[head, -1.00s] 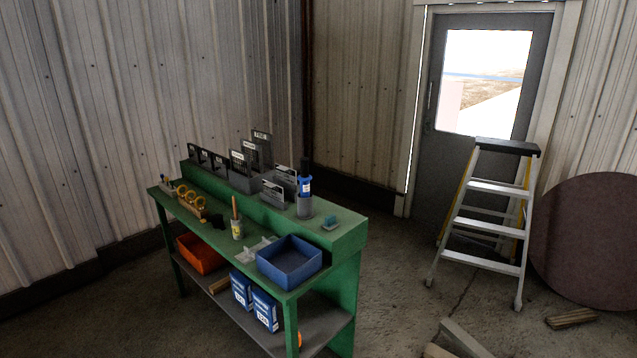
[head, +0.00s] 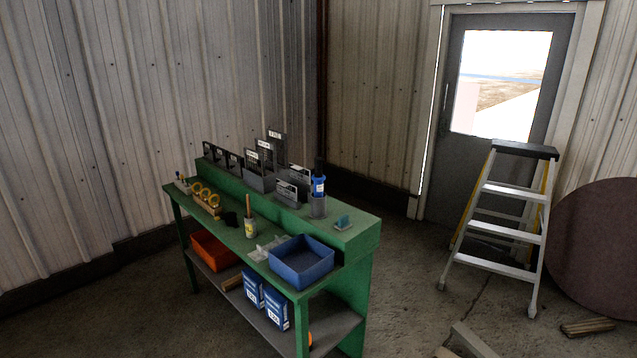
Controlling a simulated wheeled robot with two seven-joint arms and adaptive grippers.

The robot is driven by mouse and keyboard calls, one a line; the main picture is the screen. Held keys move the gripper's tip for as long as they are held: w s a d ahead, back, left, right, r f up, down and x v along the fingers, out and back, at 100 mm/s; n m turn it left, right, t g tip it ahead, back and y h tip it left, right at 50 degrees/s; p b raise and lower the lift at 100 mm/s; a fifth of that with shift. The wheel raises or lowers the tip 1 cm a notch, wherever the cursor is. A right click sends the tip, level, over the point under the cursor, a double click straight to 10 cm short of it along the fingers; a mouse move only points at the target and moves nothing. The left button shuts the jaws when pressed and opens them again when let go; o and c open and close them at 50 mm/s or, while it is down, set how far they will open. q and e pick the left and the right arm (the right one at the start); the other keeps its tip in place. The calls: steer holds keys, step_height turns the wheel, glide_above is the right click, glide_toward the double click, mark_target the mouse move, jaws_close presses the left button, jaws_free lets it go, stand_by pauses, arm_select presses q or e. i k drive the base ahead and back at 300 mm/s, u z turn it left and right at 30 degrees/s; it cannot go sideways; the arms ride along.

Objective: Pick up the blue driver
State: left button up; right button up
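The blue driver (head: 319,184) stands upright in a grey cup-like holder (head: 318,206) on the raised back shelf of the green workbench (head: 355,241). Its upper part is black and its middle is blue with a pale label. The holder hides its lower end. Neither of my grippers shows in the head view, and nothing touches the driver.
A blue bin (head: 301,263) sits on the bench top in front of the driver. Dark labelled racks (head: 262,177) stand left of it, and a small teal item (head: 342,223) right. A stepladder (head: 500,230) stands right of the bench. Wood pieces (head: 588,327) lie on the floor.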

mark_target(317, 178)
steer(key=u, duration=2)
steer(key=i, duration=1.5)
steer(key=z, duration=3.3)
